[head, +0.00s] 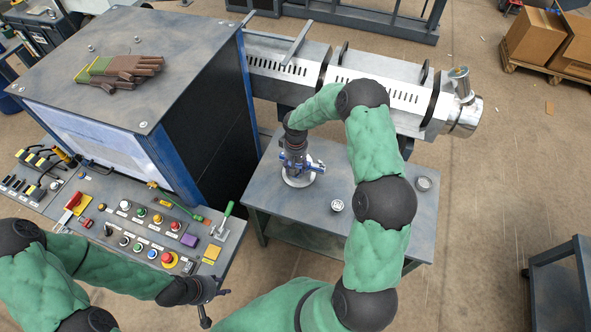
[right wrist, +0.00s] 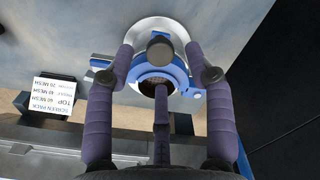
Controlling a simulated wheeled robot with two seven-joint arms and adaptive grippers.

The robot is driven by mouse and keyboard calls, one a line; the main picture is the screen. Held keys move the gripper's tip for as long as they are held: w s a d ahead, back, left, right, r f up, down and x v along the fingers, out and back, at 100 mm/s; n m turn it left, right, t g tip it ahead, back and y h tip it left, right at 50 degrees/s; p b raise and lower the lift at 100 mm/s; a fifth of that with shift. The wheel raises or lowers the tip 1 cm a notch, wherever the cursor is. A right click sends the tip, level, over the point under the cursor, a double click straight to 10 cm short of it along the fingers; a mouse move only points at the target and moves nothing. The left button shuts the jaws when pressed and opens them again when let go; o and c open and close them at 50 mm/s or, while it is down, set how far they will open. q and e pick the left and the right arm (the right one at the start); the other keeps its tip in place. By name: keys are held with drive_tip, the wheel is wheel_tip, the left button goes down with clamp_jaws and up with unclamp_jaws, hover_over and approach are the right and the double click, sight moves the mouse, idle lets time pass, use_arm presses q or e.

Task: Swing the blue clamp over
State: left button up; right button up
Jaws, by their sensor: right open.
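The blue clamp (head: 312,165) is on a round pale metal base on the grey table, beneath my right gripper (head: 291,153). In the right wrist view the blue clamp (right wrist: 181,78) shows as a curved band around a dark round opening, with blue lugs at both sides. My right gripper (right wrist: 160,62) is open, with two purple-grey fingers on either side of the band and a third in the middle. Whether they touch it cannot be told. My left gripper (head: 213,304) has its fingers apart and is empty, near the control panel's front edge.
A small round metal part (head: 337,205) and a round tin-like part (head: 424,183) stand on the table (head: 300,217). The extruder barrel (head: 385,95) runs behind it. The control panel (head: 95,222) with buttons is at left. A white screen-pack label (right wrist: 53,93) shows in the wrist view.

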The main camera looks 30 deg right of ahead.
drive_tip(key=shift+f, duration=1.35)
clamp_jaws()
drive_tip(key=shift+w+a, duration=0.1)
drive_tip(key=shift+a, duration=0.05)
